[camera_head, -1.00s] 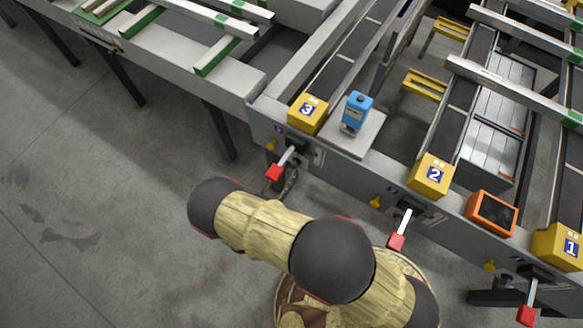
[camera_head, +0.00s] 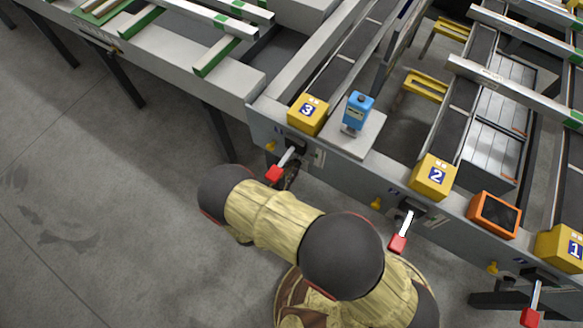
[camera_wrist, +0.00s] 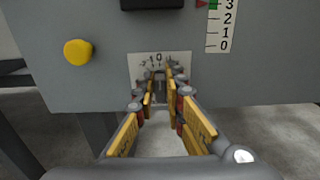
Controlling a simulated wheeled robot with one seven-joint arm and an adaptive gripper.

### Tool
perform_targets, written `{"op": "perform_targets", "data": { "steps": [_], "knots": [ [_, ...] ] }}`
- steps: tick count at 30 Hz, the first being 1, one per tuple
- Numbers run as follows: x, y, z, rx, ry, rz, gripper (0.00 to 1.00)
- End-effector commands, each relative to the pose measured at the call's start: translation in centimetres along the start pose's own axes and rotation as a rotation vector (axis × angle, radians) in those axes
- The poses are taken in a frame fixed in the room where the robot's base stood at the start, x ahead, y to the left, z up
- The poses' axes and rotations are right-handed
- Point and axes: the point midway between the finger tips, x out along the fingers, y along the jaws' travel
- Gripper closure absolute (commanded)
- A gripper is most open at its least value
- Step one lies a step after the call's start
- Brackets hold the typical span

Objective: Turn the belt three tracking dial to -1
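In the wrist view a white scale plate (camera_wrist: 145,62) with "1", "0" and tick marks sits on the grey panel, straight ahead of my gripper (camera_wrist: 161,88). My gripper is open, with its yellow-padded fingers either side of a narrow gap in front of the plate. The fingertips cover the plate's lower part and right side. The dial's knob and pointer cannot be made out, so its setting and any contact are unclear. In the head view the yellow belt three block (camera_head: 308,114) stands above this panel. My arm hides most of the gripper there.
A red-handled lever (camera_head: 281,166) sticks out below block 3. In the wrist view a yellow knob (camera_wrist: 78,52) is left of the plate, and a vertical 0-to-3 scale (camera_wrist: 222,25) is upper right. A blue device (camera_head: 357,110) stands right of block 3. Open floor lies left.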

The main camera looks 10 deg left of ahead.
Motion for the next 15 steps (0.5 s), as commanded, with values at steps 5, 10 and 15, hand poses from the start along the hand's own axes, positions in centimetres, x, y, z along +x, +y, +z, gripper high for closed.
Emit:
{"op": "perform_targets", "data": {
  "steps": [5, 10, 15],
  "knots": [
    [-0.01, 0.02, 0.00, 0.000, 0.000, 0.000, 1.00],
    [-0.01, 0.03, 0.00, 0.000, 0.000, 0.001, 1.00],
    [-0.01, 0.05, 0.03, -0.018, 0.000, 0.001, 1.00]
  ]
}}
